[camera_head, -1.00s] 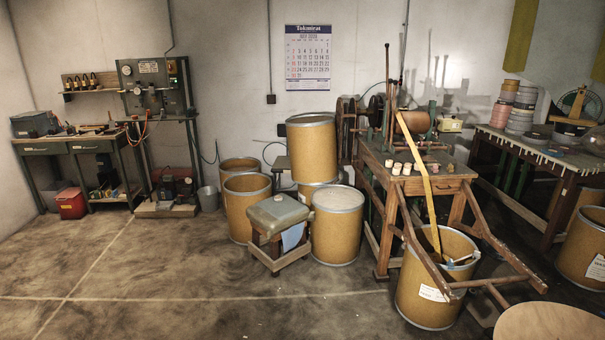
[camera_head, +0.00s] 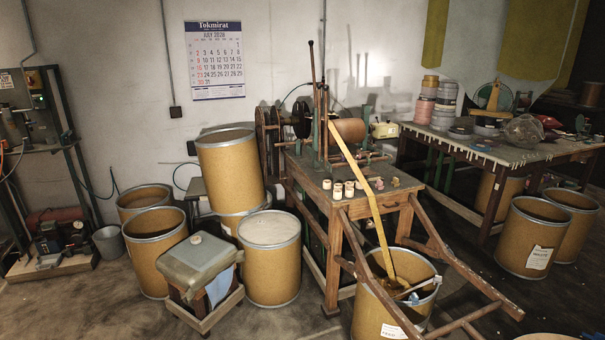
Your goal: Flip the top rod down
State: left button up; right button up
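The winding machine (camera_head: 345,195) stands right of the middle on a wooden table, with a copper-coloured roll (camera_head: 346,131) and a dark wheel at its back. Upright thin dark rods (camera_head: 312,75) rise from its left part, one with a dark knob at its top. I cannot tell for certain which of them is the top rod. A yellow tape (camera_head: 362,183) runs slanting from the machine down into a fibre drum (camera_head: 412,268). Neither of my grippers shows in the view.
Several fibre drums (camera_head: 230,170) and a low padded stool (camera_head: 199,262) stand left of the machine. A wooden frame (camera_head: 462,272) juts out from its front right. A cluttered table (camera_head: 470,150) stands at the right. Open floor lies at the lower left.

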aim_at(311, 43)
jog(key=i+l, duration=0.2)
jog(key=i, duration=0.2)
jog(key=i+l, duration=0.15)
jog(key=i, duration=0.25)
jog(key=i+l+z, duration=0.1)
jog(key=i, duration=0.3)
jog(key=i+l+u, duration=0.2)
jog(key=i+j+u, duration=0.35)
jog(key=i, duration=0.8)
jog(key=i+l+u, duration=0.15)
jog(key=i+u, duration=0.2)
jog(key=i, duration=0.75)
